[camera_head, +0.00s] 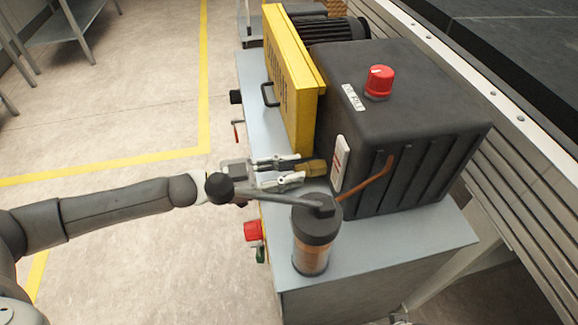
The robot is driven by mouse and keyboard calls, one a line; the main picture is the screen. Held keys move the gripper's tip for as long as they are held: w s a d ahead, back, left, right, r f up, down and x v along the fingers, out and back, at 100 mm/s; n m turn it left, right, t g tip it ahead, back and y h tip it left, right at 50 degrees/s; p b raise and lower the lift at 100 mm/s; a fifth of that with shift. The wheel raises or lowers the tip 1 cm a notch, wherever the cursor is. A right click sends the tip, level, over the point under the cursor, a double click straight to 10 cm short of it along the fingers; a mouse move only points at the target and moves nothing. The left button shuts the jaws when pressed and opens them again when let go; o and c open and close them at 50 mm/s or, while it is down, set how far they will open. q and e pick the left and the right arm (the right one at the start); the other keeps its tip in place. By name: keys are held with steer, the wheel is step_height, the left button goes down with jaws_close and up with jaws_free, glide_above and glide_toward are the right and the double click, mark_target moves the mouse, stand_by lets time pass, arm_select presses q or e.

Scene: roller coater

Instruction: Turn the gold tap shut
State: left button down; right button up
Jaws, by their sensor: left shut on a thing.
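The gold tap (315,168) is a small brass-coloured fitting on the near side of the dark grey tank, above the metal bench top. My left arm comes in from the left, and my left gripper (299,168) reaches right to the tap. Its two pale fingers lie on either side of the tap's left end and are shut on it. The fingers and a grey lever in front hide part of the tap. My right gripper is not in view.
A clear canister with a dark cap (317,230) stands just in front. Its long lever ends in a black knob (219,187) crossing before my left wrist. The dark tank (420,110) has a red knob (379,81). A yellow panel (291,80) stands behind.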

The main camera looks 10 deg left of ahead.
arm_select(q)
steer(key=shift+m, duration=0.4)
steer(key=c, duration=1.2)
jaws_free()
steer(key=shift+a, duration=0.1)
steer(key=v, duration=1.2)
steer(key=shift+s, duration=0.1)
